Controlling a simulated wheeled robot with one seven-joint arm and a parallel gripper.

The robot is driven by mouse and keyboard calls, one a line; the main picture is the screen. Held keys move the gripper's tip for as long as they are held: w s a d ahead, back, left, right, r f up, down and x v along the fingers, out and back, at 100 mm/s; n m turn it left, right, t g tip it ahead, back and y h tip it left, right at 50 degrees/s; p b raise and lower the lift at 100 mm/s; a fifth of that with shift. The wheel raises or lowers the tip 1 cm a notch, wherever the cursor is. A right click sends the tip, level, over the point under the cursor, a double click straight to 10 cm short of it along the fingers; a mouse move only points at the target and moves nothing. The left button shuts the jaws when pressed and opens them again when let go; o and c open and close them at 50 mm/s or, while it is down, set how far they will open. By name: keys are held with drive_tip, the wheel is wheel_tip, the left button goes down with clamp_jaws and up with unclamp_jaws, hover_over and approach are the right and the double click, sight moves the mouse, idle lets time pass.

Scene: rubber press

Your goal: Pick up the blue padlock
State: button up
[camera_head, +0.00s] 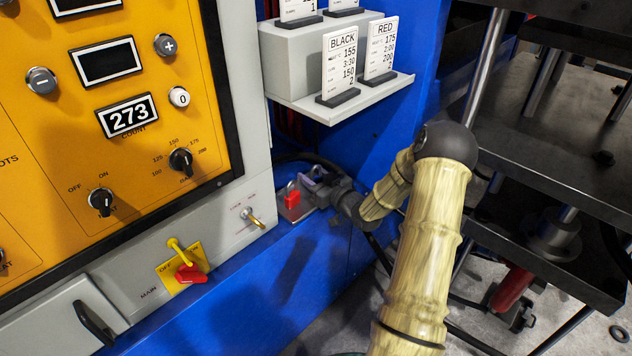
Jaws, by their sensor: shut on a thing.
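My gripper (318,188) is at the end of my bamboo-look arm, low beside the grey panel's right edge. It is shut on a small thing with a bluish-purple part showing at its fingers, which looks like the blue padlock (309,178). The gripper hides most of that padlock, and I cannot tell whether it is clear of the surface below. A red padlock (292,198) with its shackle up stands just left of the gripper, on a small grey plate.
A yellow control panel (70,170) with knobs is at left. A red main switch (191,273) and a toggle (254,218) stick out below it. A shelf of cards (366,98) is above the gripper. Dark press plates (560,150) stand at right.

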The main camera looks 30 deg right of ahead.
wheel_tip(320, 180, up, 10)
drive_tip(key=p, duration=0.3)
idle(0.3)
idle(1.2)
